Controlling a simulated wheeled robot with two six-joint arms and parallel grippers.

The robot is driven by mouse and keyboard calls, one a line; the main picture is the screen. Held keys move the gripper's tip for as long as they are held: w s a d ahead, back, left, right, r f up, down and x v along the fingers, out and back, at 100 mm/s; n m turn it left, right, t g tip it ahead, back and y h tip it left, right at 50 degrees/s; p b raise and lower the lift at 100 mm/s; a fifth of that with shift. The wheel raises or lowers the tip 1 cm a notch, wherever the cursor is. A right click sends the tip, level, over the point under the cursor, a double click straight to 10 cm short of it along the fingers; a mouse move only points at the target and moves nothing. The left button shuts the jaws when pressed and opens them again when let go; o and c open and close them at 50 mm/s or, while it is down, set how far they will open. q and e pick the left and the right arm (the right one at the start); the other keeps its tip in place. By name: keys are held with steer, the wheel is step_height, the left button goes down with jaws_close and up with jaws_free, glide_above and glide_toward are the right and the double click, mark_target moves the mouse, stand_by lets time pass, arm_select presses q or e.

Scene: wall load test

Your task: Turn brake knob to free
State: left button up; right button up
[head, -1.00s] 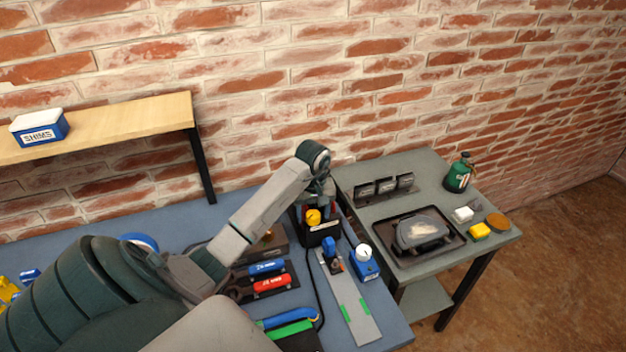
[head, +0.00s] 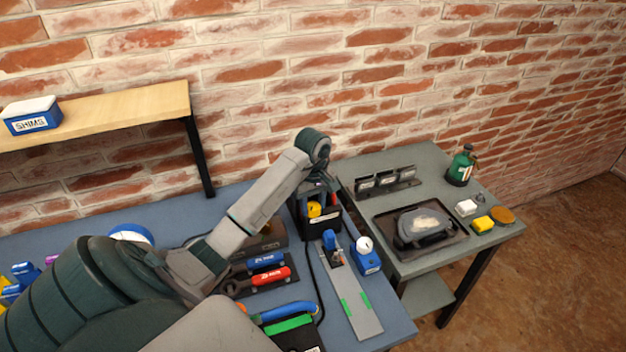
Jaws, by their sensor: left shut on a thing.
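My left gripper (head: 322,187) is at the back right of the blue bench, pointing down over a black box (head: 322,221) with a yellow round thing in it. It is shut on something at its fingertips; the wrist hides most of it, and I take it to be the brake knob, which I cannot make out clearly. A small blue device (head: 368,263) with a white round dial (head: 365,244) stands to the right of the black box, apart from the gripper. My right gripper is not in view.
A blue clamp (head: 330,241) sits on a grey metal strip (head: 364,318). Blue- and red-handled tools (head: 272,274) lie below my forearm. A grey side table (head: 425,165) holds a black tray (head: 455,250) and a green bottle (head: 461,167). A wooden shelf (head: 120,112) holds a SHIMS box (head: 32,116).

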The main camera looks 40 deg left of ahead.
arm_select(q)
steer(key=shift+n, duration=3.7)
steer(key=o, duration=1)
